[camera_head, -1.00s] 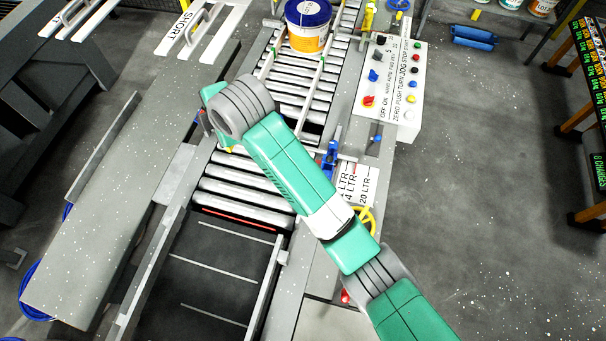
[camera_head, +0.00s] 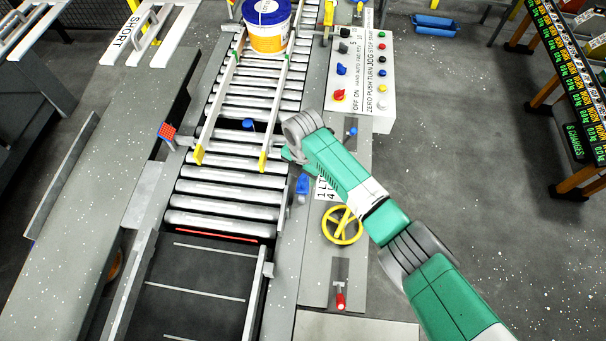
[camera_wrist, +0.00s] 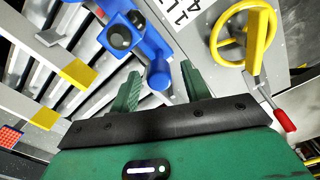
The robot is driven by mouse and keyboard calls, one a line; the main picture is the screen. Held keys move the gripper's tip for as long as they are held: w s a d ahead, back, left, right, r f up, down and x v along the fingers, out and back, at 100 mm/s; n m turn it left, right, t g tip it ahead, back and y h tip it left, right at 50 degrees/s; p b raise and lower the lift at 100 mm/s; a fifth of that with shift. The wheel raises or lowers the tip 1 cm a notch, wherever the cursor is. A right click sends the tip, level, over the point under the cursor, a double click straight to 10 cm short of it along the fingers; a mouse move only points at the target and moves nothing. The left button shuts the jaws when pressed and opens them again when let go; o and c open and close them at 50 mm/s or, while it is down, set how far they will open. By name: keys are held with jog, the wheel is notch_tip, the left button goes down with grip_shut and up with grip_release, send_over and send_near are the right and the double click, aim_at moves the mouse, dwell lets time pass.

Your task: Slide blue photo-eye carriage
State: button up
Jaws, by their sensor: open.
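The blue photo-eye carriage (camera_head: 302,184) sits on the right side rail of the roller conveyor, partly beside my arm in the head view. In the wrist view the blue carriage (camera_wrist: 126,36) shows round dark openings and a rounded blue knob (camera_wrist: 159,76). My gripper (camera_wrist: 163,84) is open; its two green fingers point toward the carriage, with the knob between or just beyond their tips. I cannot tell whether they touch it. In the head view my wrist hides most of the gripper.
A size-label plate (camera_head: 326,189) lies beside the carriage. A yellow handwheel (camera_head: 342,225) and a red-tipped lever (camera_head: 340,300) are close by. Guide rails with yellow ends (camera_head: 263,160) run above the rollers. A pail (camera_head: 268,28) stands up the conveyor, left of a button panel (camera_head: 362,75).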

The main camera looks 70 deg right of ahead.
jog(key=shift+f, duration=0.4)
